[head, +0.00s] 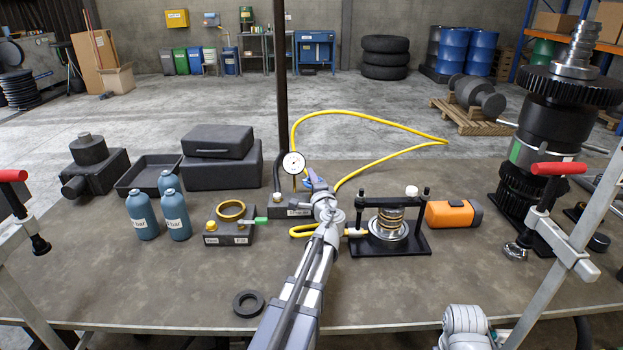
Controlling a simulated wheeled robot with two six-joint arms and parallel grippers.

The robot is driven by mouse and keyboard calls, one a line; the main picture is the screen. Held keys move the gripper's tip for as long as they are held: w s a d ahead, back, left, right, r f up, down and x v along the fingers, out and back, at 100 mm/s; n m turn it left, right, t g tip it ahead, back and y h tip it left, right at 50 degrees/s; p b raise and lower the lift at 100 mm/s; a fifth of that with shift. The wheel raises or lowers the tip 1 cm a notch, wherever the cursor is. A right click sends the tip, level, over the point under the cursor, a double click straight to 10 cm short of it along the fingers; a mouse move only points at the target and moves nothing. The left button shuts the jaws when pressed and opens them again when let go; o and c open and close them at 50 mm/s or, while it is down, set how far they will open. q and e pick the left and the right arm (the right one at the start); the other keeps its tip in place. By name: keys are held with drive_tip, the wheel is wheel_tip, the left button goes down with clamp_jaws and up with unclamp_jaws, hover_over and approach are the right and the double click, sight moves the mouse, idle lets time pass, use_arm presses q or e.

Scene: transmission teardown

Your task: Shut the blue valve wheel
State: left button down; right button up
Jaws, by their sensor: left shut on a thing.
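The blue valve wheel (314,181) shows as a small patch of blue just beyond the tip of my left gripper, next to the dial gauge (293,163). My left gripper (319,192) reaches it from the front and is shut on it. The gripper and wrist hide most of the wheel and the fitting under it. Part of my right arm shows at the bottom right edge, but its gripper is out of view.
A yellow hose (372,115) loops behind the valve. A black press frame (390,245) with a coil spring (390,221) stands close to the right of my left arm. A block with a brass ring (231,210) is at left. A black ring (248,303) lies near the front edge.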

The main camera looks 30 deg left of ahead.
sight(308, 188)
idle(0.4)
use_arm(q)
drive_tip(key=shift+d+m+t+h, duration=0.15)
drive_tip(key=shift+m+t+h, duration=0.8)
drive_tip(key=shift+h, duration=0.25)
drive_tip(key=m+h, duration=0.1)
drive_tip(key=m+t+h, duration=0.1)
drive_tip(key=h, duration=0.1)
drive_tip(key=d+m+t+h, duration=0.1)
drive_tip(key=h, duration=0.1)
drive_tip(key=shift+w+m, duration=0.3)
drive_tip(key=shift+m, duration=0.05)
drive_tip(key=shift+d+m+t+h, duration=0.3)
drive_tip(key=shift+m+h, duration=0.65)
drive_tip(key=shift+h, duration=0.55)
drive_tip(key=shift+d+m+t+h, duration=0.15)
drive_tip(key=shift+d+m+h, duration=0.1)
drive_tip(key=shift+m+h, duration=1)
drive_tip(key=shift+h, duration=0.45)
drive_tip(key=c, duration=1.1)
unclamp_jaws()
drive_tip(key=shift+c, duration=0.2)
drive_tip(key=shift+s+a, duration=0.15)
drive_tip(key=shift+s, duration=1.8)
drive_tip(key=shift+s+a, duration=0.15)
drive_tip(key=shift+s, duration=1.75)
